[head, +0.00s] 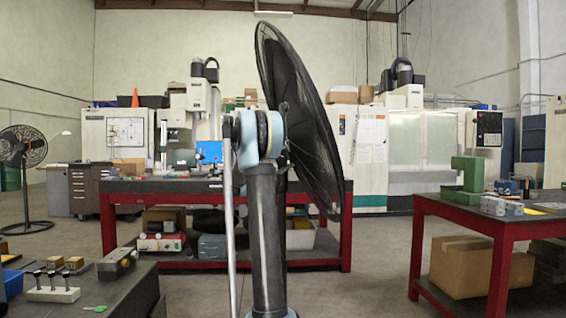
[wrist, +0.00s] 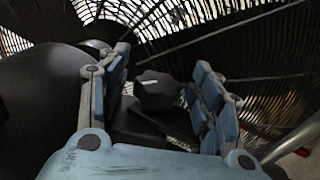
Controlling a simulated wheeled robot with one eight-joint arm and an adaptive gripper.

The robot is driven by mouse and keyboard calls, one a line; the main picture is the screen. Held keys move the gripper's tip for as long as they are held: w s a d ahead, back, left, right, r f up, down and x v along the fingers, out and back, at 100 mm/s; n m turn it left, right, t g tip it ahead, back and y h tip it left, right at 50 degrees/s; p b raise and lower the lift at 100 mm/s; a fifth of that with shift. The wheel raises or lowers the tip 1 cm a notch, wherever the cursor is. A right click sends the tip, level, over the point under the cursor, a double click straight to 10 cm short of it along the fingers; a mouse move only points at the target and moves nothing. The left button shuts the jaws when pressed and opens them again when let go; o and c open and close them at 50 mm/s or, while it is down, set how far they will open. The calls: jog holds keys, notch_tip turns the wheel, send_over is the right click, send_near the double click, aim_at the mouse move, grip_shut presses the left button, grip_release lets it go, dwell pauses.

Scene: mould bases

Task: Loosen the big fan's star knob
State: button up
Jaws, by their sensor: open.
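The big fan (head: 312,130) stands in the middle of the head view, its dark round grille seen nearly edge-on. My arm stands in front of it and hides much of its middle. The star knob (wrist: 155,90) is a dark lobed shape in the wrist view, in front of the fan's grille. My gripper (wrist: 162,63) is open, with blue-padded fingers on the left and right of the knob and visible gaps on both sides. How deep the knob sits between the pads is hard to tell. In the head view my arm hides the gripper and knob.
The fan's silver pole (head: 230,230) rises just left of my arm. A dark bench (head: 140,290) with small parts is at the lower left. A red table (head: 480,212) is at the right and another red workbench (head: 110,200) is behind. A smaller fan (head: 22,150) stands far left.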

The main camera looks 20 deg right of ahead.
jog(key=c, duration=1.1)
jog(key=shift+h, duration=0.7)
jog(key=o, duration=1.1)
jog(key=shift+f, duration=0.1)
